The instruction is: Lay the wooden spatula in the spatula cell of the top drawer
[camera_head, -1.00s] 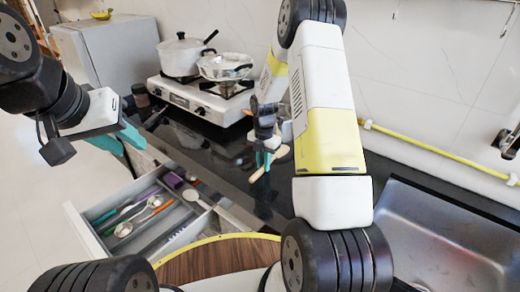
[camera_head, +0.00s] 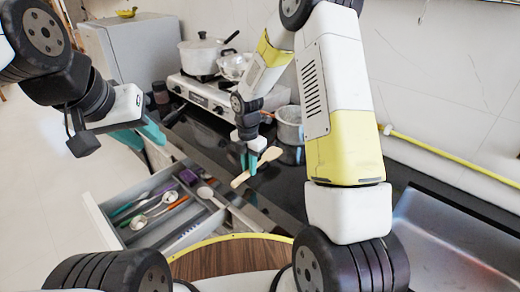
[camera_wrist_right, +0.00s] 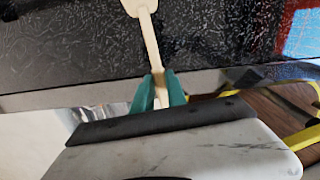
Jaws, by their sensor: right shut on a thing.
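The wooden spatula (camera_head: 265,158) is held above the dark counter, tilted, with its broad head up to the right and its handle end down to the left. My right gripper (camera_head: 248,162) is shut on its handle. In the right wrist view the spatula (camera_wrist_right: 149,38) runs away from the teal fingertips (camera_wrist_right: 158,88). The top drawer (camera_head: 100,222) is pulled open at the lower left, left of the right gripper. I cannot tell which cell is the spatula cell. My left gripper (camera_head: 140,138) is empty above the drawer's far end, its teal fingers apart.
Several utensils lie in the drawer, among them a white ladle (camera_head: 207,194) and a purple-handled piece (camera_head: 188,177). A stove (camera_head: 205,92) with a lidded pot (camera_head: 203,53) stands behind. A metal pot (camera_head: 289,126) stands on the counter beside my right arm. The sink (camera_head: 450,235) is at right.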

